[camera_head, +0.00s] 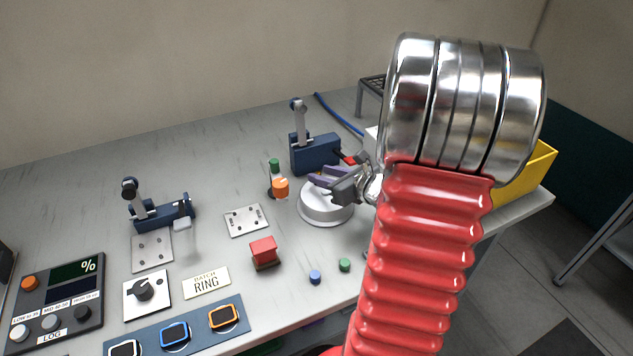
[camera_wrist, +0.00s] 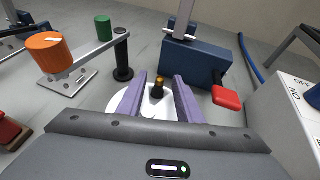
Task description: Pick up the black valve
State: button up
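The black valve (camera_wrist: 157,91), a small dark stem with a brass-coloured top, stands upright on the round white stand (camera_wrist: 120,103) in the wrist view. My gripper (camera_wrist: 161,81) has its two purple fingers apart, one on each side of the valve in this view, with gaps showing. Whether the fingertips are level with the valve or above it, I cannot tell. In the head view my gripper (camera_head: 320,182) is over the white stand (camera_head: 327,212), and the valve cannot be made out there.
A blue clamp block (camera_head: 315,153) with a red handle (camera_wrist: 226,97) stands close behind the stand. An orange cylinder (camera_head: 280,188) and a green one (camera_head: 274,164) are just left. A red block (camera_head: 263,249) and small blue (camera_head: 315,277) and green (camera_head: 344,265) pegs lie in front.

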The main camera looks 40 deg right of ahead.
dwell(0.4)
grip_shut()
